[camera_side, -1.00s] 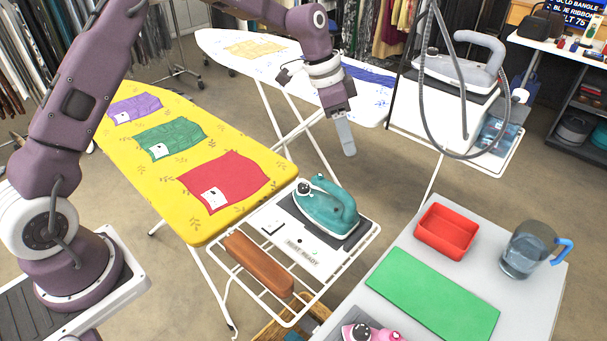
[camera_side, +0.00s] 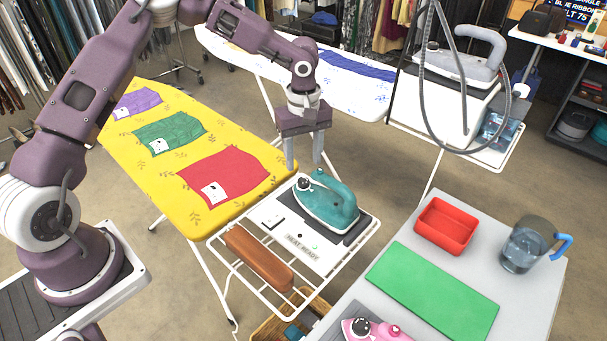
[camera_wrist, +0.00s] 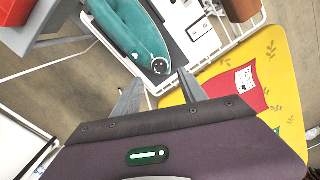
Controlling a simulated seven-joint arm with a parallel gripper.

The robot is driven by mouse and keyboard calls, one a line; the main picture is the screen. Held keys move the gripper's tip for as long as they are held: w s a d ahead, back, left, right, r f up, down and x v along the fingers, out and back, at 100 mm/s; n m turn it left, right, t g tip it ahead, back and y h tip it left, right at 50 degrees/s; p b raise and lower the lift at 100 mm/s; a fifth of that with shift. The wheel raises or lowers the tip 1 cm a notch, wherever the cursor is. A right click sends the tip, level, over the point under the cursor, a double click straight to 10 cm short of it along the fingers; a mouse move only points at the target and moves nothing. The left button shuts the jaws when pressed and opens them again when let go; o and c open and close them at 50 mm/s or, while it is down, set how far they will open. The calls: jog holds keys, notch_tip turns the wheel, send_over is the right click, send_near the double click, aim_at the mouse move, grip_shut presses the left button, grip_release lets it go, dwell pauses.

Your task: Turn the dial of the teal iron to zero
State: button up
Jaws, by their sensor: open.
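The teal iron (camera_side: 328,203) rests on a dark pad on the white wire rack at the end of the yellow ironing board. Its dark dial (camera_side: 303,184) with white marks is at the end nearest the yellow board. The dial also shows in the wrist view (camera_wrist: 160,66), where the iron (camera_wrist: 130,30) is at the top; the dial's setting is too small to read. My gripper (camera_side: 304,166) is open and empty, fingers pointing down, just above and behind the dial. In the wrist view the fingertips (camera_wrist: 157,78) are apart, with the dial just beyond them.
The yellow board (camera_side: 160,180) carries a red cloth (camera_side: 225,172), a green cloth and a purple cloth. A brown wooden block (camera_side: 258,259) lies on the rack beside a "HEAT READY" panel (camera_side: 302,247) with a green light. A grey table with a red tray (camera_side: 420,241) stands at right.

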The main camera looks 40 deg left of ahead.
aim_at(304, 181)
notch_tip(304, 181, down, 6)
jog(key=shift+r, duration=0.1)
grip_shut()
